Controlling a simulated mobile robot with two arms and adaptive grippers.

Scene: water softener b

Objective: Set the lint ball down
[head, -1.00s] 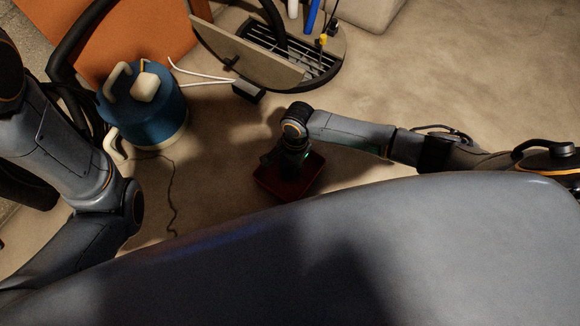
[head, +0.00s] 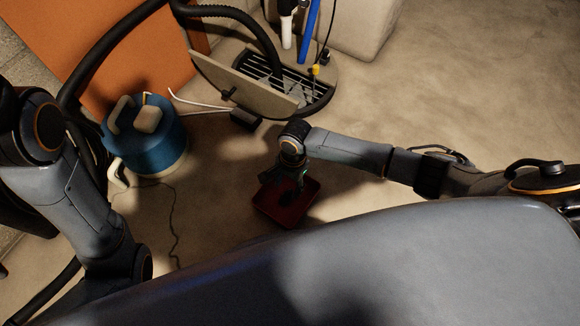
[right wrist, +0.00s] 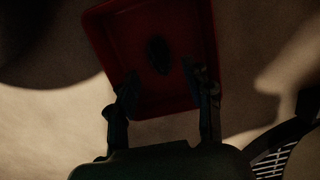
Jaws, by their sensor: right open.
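A dark lint ball (right wrist: 159,54) lies inside a red tray (right wrist: 118,38), seen in the right wrist view. In the head view the tray (head: 310,190) sits on the floor under my right gripper (head: 283,178), and a dark patch that looks like the lint ball shows inside it. In the right wrist view my right gripper (right wrist: 163,92) is open, with its fingers apart over the tray's near part. The lint ball is beyond the fingertips and apart from them. My left arm shows at the left of the head view, but its gripper is out of view.
A blue canister (head: 150,147) with pale handles stands left on the floor, a thin cord beside it. A round floor drain with a slatted grate (head: 303,92) and a tilted lid (head: 240,82) lies behind the tray. A small black box (head: 246,118) is near it. Floor at right is clear.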

